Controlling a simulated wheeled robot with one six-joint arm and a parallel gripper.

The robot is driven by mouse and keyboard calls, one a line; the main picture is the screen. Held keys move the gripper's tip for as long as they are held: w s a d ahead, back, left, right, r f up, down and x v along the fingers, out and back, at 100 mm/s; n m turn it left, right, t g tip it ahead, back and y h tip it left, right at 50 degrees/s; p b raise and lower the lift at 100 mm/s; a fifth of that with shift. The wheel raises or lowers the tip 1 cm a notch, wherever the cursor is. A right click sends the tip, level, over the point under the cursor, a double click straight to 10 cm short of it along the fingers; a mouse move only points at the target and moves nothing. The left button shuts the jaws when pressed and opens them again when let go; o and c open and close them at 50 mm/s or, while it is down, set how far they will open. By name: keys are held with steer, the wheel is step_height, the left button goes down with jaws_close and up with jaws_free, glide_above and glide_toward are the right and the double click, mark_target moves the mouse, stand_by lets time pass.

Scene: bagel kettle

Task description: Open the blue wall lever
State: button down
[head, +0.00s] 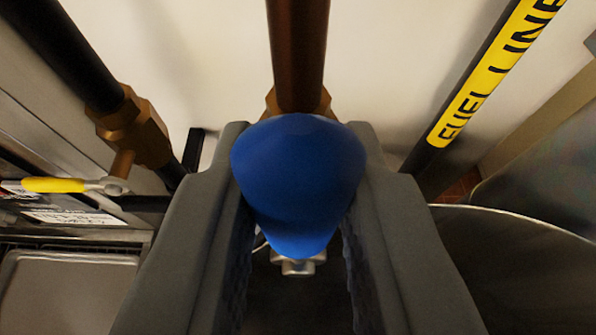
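The blue wall lever (298,180) is in the middle of the head view, with its rounded end toward me. It sits in front of a brown copper-coloured pipe (298,50) that comes down from the top of the view. My gripper (297,215) has one grey finger on each side of the lever. The lever covers the inner edges of both fingertips. The fingers are apart by about the lever's width, and I cannot tell whether they press on it. A small metal fitting (298,266) shows just below the lever.
A black pipe with a brass fitting (135,130) and a yellow-handled lever (55,185) is at left. A dark pipe with a yellow fuel line label (490,75) is at right. A large round metal rim (520,222) is at lower right. A pale wall (390,60) lies behind.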

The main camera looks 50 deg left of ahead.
steer(key=shift+w+f, duration=0.1)
stand_by(0.3)
steer(key=c, duration=1.3)
jaws_free()
steer(key=shift+d, duration=0.1)
steer(key=v, duration=1.7)
steer(key=shift+d+r, duration=0.1)
steer(key=shift+r, duration=0.15)
